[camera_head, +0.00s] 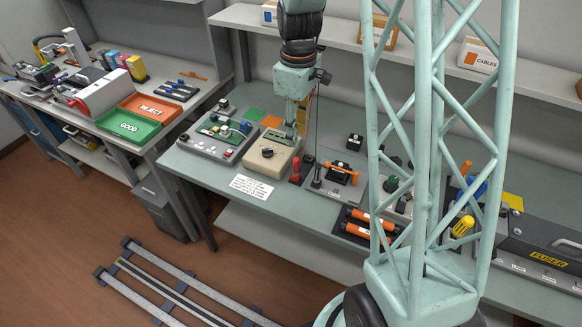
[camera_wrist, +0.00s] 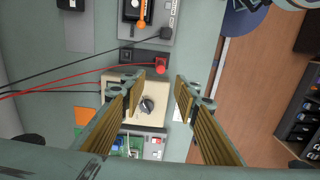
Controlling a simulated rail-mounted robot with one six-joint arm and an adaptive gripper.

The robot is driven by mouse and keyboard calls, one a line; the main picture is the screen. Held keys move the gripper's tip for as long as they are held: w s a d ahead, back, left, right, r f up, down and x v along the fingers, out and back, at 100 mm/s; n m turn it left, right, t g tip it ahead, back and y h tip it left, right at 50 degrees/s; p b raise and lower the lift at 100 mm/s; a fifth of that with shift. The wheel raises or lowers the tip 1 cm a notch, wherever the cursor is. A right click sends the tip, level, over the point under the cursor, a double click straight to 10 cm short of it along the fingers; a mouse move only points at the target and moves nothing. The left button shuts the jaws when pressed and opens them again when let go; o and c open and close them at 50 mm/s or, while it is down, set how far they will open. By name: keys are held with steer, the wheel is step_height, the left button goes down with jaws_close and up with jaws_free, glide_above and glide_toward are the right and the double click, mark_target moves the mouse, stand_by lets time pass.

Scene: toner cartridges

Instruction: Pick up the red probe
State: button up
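The red probe (camera_head: 296,169) stands in a dark holder on the bench, just right of the beige meter (camera_head: 268,157). In the wrist view its red top (camera_wrist: 160,66) lies just beyond the gap between the fingertips, with a red cable running off to the left. The black probe (camera_head: 317,177) stands to its right; it also shows in the wrist view (camera_wrist: 167,33). My gripper (camera_wrist: 160,85) is open and empty, its fingers wide apart above the meter and its dial (camera_wrist: 147,104). In the head view my gripper is over the back of the meter, and its fingertips are hard to make out.
A grey board with a circuit board (camera_head: 222,131) is left of the meter. A fixture with an orange handle (camera_head: 341,173) and a tray of orange-and-black cartridges (camera_head: 370,222) are to the right. A white paper label (camera_head: 251,188) lies at the front. Thin cables hang near my gripper.

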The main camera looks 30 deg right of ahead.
mark_target(296, 159)
steer(key=shift+w+f, duration=0.1)
steer(key=shift+f, duration=0.1)
steer(key=shift+f, duration=0.1)
steer(key=shift+f+b, duration=0.3)
steer(key=shift+f, duration=3.9)
steer(key=shift+f, duration=0.1)
steer(key=shift+f, duration=2.5)
steer(key=c, duration=0.8)
